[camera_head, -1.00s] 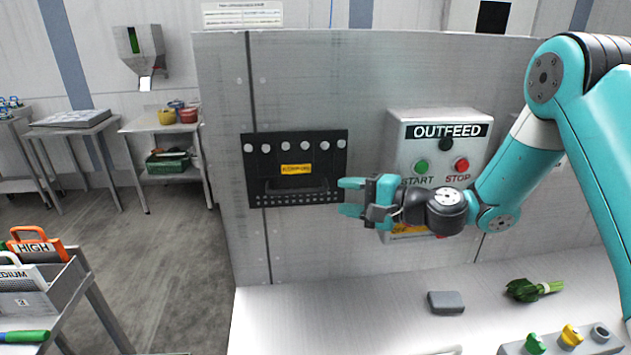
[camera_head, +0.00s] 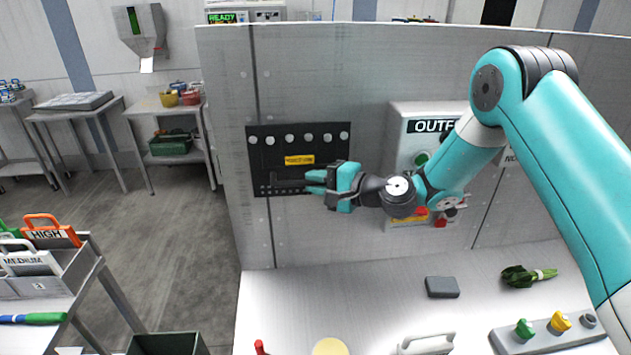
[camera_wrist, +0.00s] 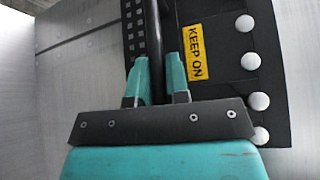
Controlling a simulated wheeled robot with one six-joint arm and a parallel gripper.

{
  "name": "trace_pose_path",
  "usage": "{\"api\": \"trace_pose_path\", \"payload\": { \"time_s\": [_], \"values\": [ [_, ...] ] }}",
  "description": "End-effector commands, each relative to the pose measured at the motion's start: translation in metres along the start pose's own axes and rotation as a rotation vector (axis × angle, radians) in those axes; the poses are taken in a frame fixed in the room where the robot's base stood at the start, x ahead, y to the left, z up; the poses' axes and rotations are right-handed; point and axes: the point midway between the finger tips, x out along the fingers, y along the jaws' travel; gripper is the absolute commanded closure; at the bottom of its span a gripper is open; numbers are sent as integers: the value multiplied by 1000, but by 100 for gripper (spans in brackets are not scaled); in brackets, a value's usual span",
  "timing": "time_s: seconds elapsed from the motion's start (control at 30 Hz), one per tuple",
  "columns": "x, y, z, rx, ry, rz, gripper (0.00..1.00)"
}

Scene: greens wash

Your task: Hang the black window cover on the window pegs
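The black window cover (camera_head: 268,160) lies flat against the upright metal panel, roughly level. A row of white round peg heads (camera_head: 290,139) shows in front of its top strip. A yellow label (camera_head: 299,160) sits mid-cover, reading KEEP ON in the wrist view (camera_wrist: 196,50). My gripper (camera_head: 314,182) is at the cover's lower right, in front of its handle. In the wrist view, the teal fingers (camera_wrist: 158,80) close on both sides of the dark handle bar (camera_wrist: 158,30). The window behind the cover is hidden.
The OUTFEED control box (camera_head: 400,150) is right of the cover, partly behind my arm. Below is a pale counter (camera_head: 350,290) with a grey block (camera_head: 442,287), greens (camera_head: 525,276) and a knob panel (camera_head: 550,333). A cart with coloured boards (camera_head: 50,235) stands left.

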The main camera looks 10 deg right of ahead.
Motion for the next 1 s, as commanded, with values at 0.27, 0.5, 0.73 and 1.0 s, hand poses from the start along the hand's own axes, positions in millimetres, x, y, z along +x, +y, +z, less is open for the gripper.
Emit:
{"api": "trace_pose_path", "payload": {
  "time_s": [0.27, 0.5, 0.73, 1.0],
  "values": [
    [-1, 1, 0, 1, 0, 1, 100],
    [-2, 1, 2, 1, 0, 2, 100],
    [-2, 2, 2, 2, 0, 3, 100],
    [-2, -5, 3, -1, 0, 3, 100]
  ]
}}
